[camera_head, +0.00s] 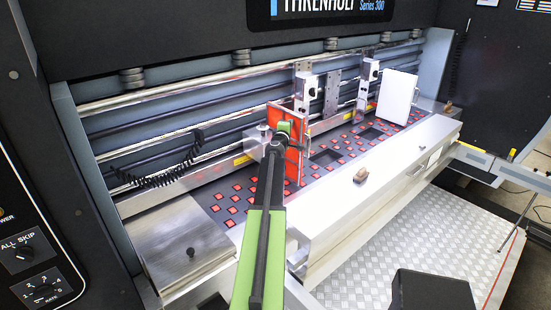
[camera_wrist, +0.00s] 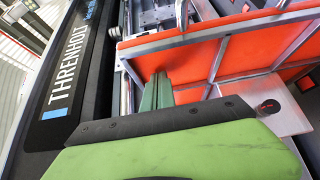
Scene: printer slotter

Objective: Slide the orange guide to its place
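The orange guide (camera_head: 293,158) is an upright orange panel in a metal frame. It stands over the slotted bed, left of its middle. It also fills the upper right of the wrist view (camera_wrist: 190,55), where it appears tilted by the camera's angle. My green arm reaches up from the bottom of the head view, and my gripper (camera_head: 284,128) is at the guide's upper part. In the wrist view its green ribbed fingers (camera_wrist: 156,92) are close against the guide's frame. The fingers overlap there, so I cannot tell whether they grip the frame or only touch it.
A white guide panel (camera_head: 397,98) stands farther right on the bed. Metal rails (camera_head: 170,97) run along the back with bracket mounts (camera_head: 306,88). A coiled black cable (camera_head: 155,180) hangs at left. A metal ledge (camera_head: 380,160) bounds the bed's front, with a small brown knob (camera_head: 361,175).

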